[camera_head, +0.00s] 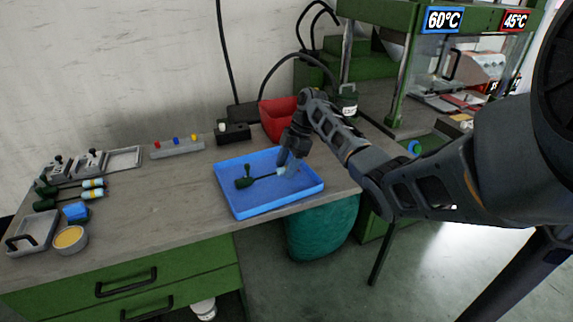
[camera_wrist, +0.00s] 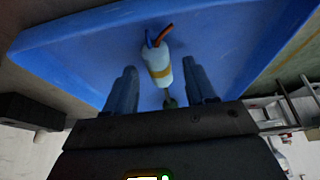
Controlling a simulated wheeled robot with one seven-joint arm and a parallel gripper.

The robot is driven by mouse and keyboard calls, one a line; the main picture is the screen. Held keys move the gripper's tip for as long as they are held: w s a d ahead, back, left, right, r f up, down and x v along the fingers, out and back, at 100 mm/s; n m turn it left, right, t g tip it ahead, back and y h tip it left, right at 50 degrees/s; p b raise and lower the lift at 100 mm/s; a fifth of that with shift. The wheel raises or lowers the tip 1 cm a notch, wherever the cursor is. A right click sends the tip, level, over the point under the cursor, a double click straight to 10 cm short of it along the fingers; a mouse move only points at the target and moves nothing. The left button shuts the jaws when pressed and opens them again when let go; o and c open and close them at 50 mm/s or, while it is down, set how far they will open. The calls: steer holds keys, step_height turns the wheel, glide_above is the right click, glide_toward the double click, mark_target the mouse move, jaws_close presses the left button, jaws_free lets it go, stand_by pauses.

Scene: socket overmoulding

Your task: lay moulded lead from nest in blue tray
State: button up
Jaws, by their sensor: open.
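The blue tray (camera_head: 228,199) sits on the bench near its right front edge; its floor and wall fill much of the wrist view (camera_wrist: 75,45). The moulded lead lies in the tray, with a dark green body (camera_head: 244,182), a dark cable and a pale sleeved end. In the wrist view the pale sleeve (camera_wrist: 160,70) has a yellowish band and blue and orange wires. My gripper (camera_head: 284,166) is low over the tray's right part, at the pale end. Its two fingers (camera_wrist: 162,88) are apart, with gaps to the sleeve on either side. I cannot make out the nest.
A red bin (camera_head: 279,118) stands behind the tray. A green press (camera_head: 405,60) with a 60°C sign is at the right. Other green leads (camera_head: 62,187), a yellow-filled cup (camera_head: 70,239) and grey fixtures (camera_head: 90,163) are at the left. Bench left of the tray is clear.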

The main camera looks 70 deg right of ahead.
steer(key=v, duration=0.7)
steer(key=shift+r+b, duration=0.35)
steer(key=shift+b, duration=0.05)
steer(key=shift+s+d, duration=0.15)
